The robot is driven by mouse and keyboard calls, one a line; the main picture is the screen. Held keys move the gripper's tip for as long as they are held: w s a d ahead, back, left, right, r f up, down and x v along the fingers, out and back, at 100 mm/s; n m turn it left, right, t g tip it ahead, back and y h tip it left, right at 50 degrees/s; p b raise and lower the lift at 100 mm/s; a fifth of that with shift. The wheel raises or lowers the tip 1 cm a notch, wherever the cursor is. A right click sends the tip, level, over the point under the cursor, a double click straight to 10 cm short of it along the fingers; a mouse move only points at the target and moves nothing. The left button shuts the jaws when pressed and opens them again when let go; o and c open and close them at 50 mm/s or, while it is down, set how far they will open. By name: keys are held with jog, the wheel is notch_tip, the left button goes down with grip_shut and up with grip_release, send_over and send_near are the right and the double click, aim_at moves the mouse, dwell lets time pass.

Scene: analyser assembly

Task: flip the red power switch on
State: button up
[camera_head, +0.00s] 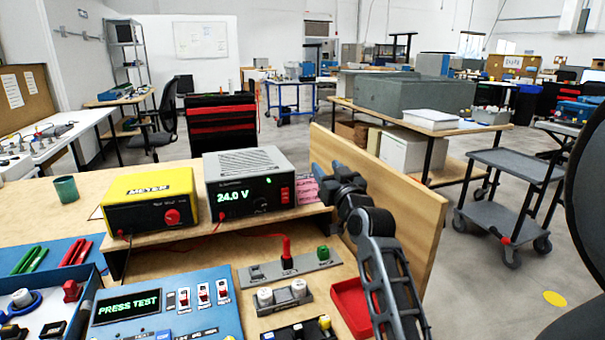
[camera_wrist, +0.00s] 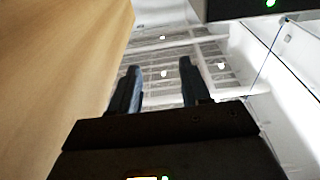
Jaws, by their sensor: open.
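The red power switch (camera_head: 285,195) is on the right of the front face of the grey and black power supply (camera_head: 248,180), whose green display reads 24.0 V. The switch's rocker position is too small to tell. My gripper (camera_head: 322,172) is just right of the power supply, beside the wooden side panel, apart from the switch. In the wrist view my gripper (camera_wrist: 160,88) has its two dark fingers spread with nothing between them. The switch is not seen there; a dark box edge with a green light (camera_wrist: 270,3) shows at the top right.
A yellow meter (camera_head: 150,200) stands left of the supply on the wooden shelf. A wooden panel (camera_head: 385,190) rises close on the right. Below are a blue analyser (camera_head: 165,305) showing PRESS TEST, a red plug (camera_head: 287,254) and a red tray (camera_head: 352,305).

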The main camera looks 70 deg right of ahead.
jog(key=y+p, duration=0.2)
jog(key=p, duration=0.4)
send_near(285, 191)
jog(key=shift+g, duration=0.4)
jog(key=shift+r+p+x, duration=0.2)
jog(key=shift+p+x, duration=0.15)
jog(key=shift+x, duration=3.55)
jog(key=shift+w+a, duration=0.1)
jog(key=shift+c, duration=0.4)
grip_shut()
